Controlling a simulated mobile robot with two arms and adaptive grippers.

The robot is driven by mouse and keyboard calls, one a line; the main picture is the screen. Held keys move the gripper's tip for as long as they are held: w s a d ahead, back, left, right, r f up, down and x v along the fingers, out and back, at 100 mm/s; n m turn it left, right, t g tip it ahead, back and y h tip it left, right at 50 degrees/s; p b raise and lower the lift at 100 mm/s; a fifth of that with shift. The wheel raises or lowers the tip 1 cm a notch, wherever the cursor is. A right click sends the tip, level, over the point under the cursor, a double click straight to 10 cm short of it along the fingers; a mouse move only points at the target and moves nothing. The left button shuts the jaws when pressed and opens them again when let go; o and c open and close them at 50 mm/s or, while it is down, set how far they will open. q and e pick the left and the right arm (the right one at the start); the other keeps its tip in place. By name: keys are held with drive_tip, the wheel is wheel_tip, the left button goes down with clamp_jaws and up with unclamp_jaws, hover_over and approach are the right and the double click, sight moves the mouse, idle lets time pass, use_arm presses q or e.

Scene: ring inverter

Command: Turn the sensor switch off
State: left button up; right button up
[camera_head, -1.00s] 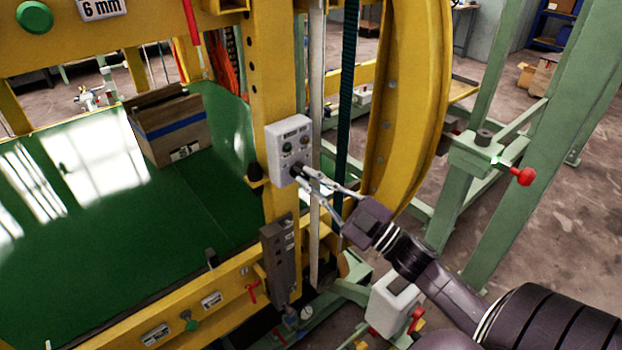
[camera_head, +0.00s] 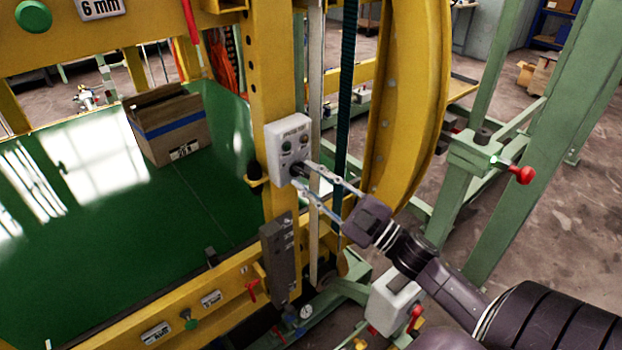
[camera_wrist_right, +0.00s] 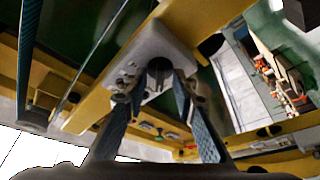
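A light grey control box (camera_head: 289,140) is fixed to the yellow post. It has small round buttons on its upper face and a black knob switch (camera_head: 297,169) low down, which also shows in the right wrist view (camera_wrist_right: 159,68). My right gripper (camera_head: 301,175) reaches in from the lower right. Its two fingers are spread, with the tips on either side of the knob; in the wrist view (camera_wrist_right: 158,88) gaps seem to show between knob and fingers. Whether a fingertip touches the knob or box is unclear. My left gripper is not in view.
A green bed (camera_head: 110,220) with a cardboard box (camera_head: 172,130) lies left of the post. A dark grey box (camera_head: 279,258) hangs below the control box. A curved yellow ring (camera_head: 410,100) stands close behind my right gripper, with a green frame (camera_head: 520,160) farther right.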

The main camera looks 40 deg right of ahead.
drive_tip(key=v, duration=1.2)
